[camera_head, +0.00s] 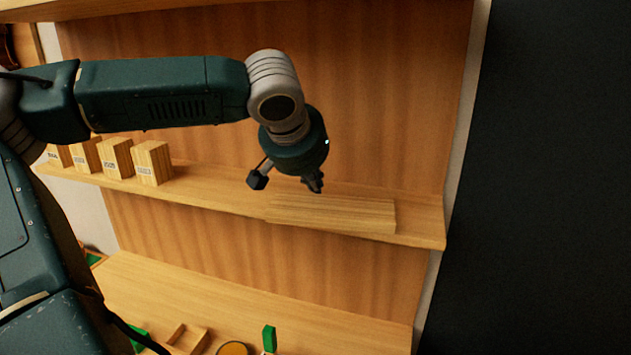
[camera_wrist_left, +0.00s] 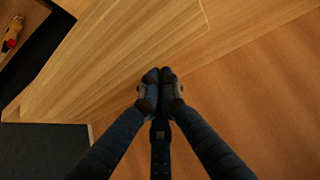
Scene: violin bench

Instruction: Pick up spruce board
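The spruce board (camera_head: 335,214) is a pale, straight-grained wooden board lying flat on the right part of the shelf. It also fills the upper left of the left wrist view (camera_wrist_left: 105,60). My left gripper (camera_head: 314,187) hangs just above and behind the board, pointing down. In the left wrist view its two dark fingertips (camera_wrist_left: 160,76) are together with nothing visible between them, beside the board's edge. I cannot tell whether they touch the board. My right gripper is not in view.
Several labelled wooden blocks (camera_head: 152,163) stand on the left of the shelf (camera_head: 215,192). A wooden back panel (camera_head: 390,95) rises behind it. The bench below (camera_head: 320,325) carries a small wooden tray (camera_head: 187,338) and green items (camera_head: 269,338). Shelf space right of the board is narrow.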

